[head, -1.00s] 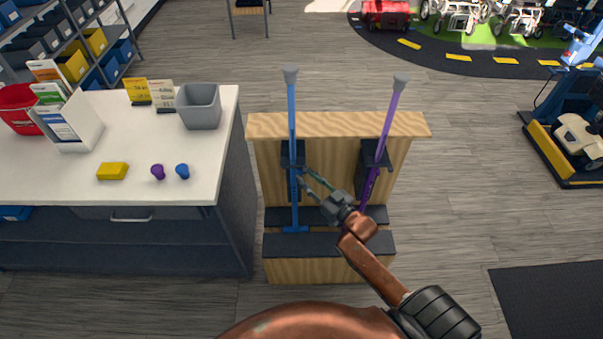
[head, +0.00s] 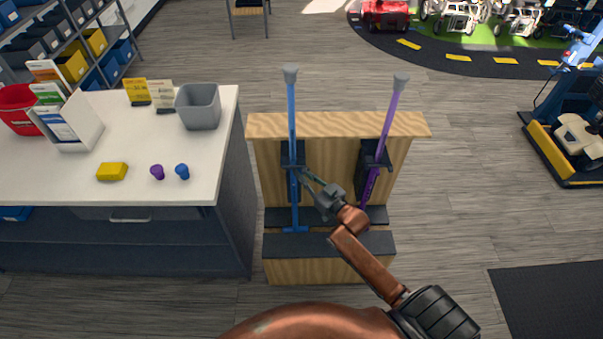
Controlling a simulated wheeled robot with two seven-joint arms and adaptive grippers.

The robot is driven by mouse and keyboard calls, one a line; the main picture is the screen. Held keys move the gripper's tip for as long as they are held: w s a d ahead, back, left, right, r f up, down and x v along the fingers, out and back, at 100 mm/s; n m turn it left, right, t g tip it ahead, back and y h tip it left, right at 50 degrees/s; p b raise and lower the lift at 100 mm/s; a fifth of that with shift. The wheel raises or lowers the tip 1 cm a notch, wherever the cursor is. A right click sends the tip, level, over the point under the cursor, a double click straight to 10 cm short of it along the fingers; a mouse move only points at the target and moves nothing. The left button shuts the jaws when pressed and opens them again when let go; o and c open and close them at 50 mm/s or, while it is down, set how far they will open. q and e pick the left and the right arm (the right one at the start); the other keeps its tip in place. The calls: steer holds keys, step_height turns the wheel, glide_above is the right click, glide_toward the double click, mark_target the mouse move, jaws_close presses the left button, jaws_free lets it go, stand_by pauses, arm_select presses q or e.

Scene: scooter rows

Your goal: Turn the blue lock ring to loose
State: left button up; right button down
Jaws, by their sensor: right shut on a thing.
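A blue pole (head: 291,110) with a grey top stands upright in a wooden stand (head: 330,125), held by a dark bracket (head: 284,160). My right gripper (head: 301,174) reaches in from the lower right, with its fingertips at the blue pole just below bracket height. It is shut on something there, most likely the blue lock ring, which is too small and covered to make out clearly. How far the ring is turned cannot be seen. My left gripper is not in view.
A purple pole (head: 386,130) leans slightly in the same stand, right of my gripper. A white counter (head: 90,190) at left carries a yellow block (head: 112,172), a purple knob (head: 157,172), a blue knob (head: 182,171) and a grey bin (head: 198,106).

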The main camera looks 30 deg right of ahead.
stand_by(0.4)
steer(key=shift+w+d+n+g+y+b, duration=0.1)
steer(key=shift+d+n+g+y+b, duration=0.2)
steer(key=shift+n+y, duration=0.5)
steer(key=shift+w+d+n+g+y+b, duration=0.15)
steer(key=shift+n+y+b, duration=0.3)
steer(key=shift+y, duration=0.65)
steer(key=shift+s, duration=0.1)
steer(key=c, duration=2)
jaws_free()
steer(key=shift+o, duration=0.2)
steer(key=v, duration=1.2)
steer(key=shift+d, duration=0.15)
